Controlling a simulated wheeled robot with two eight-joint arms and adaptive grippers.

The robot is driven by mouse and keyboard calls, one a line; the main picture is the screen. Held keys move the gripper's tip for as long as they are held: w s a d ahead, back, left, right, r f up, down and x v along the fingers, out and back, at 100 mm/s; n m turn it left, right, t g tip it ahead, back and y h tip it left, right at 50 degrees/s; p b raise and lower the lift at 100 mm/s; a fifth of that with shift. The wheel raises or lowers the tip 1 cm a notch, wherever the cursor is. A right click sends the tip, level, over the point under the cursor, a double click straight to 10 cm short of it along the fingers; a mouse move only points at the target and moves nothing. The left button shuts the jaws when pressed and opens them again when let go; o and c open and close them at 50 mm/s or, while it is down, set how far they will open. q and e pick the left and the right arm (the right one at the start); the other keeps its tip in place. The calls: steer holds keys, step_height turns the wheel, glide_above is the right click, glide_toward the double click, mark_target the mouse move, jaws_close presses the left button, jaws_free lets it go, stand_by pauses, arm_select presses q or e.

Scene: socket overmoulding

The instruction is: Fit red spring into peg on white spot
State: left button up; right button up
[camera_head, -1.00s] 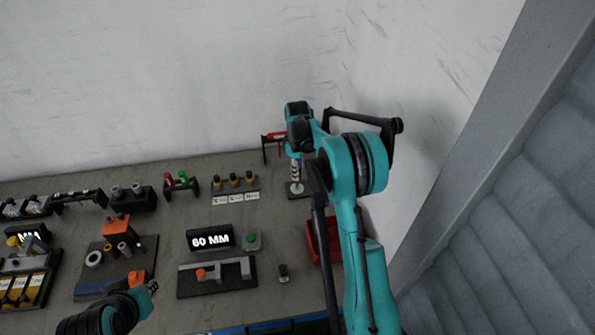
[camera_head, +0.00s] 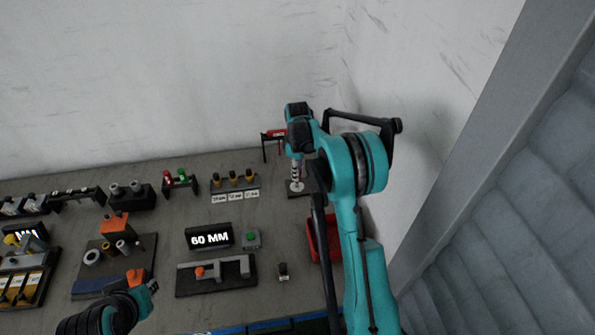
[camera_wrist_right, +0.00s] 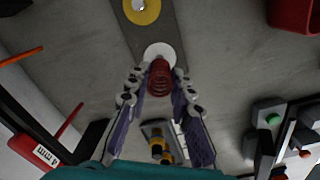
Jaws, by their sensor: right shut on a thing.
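The red spring (camera_wrist_right: 159,78) is held between the fingertips of my right gripper (camera_wrist_right: 159,92) in the right wrist view. The white spot (camera_wrist_right: 160,52) is a round disc on a dark plate, just beyond the spring in that view. The spring overlaps the disc's near edge, and I cannot tell whether they touch. In the head view my right gripper (camera_head: 296,171) points down just above the white spot (camera_head: 296,187). The peg cannot be made out there, and the spring is hidden in the head view. Part of my left arm shows at lower left, its jaws unclear.
A yellow disc (camera_wrist_right: 141,9) lies on the same plate. A red bin (camera_head: 323,240) stands close to my right arm. A black-and-red stand (camera_head: 272,143) is behind the gripper. A "60 MM" display (camera_head: 209,237) and several fixtures fill the bench to the left.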

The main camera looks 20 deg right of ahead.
steer(key=shift+f+b, duration=1.25)
steer(key=shift+f, duration=0.6)
steer(key=o, duration=1)
steer(key=shift+o, duration=0.2)
step_height(320, 180, up, 12)
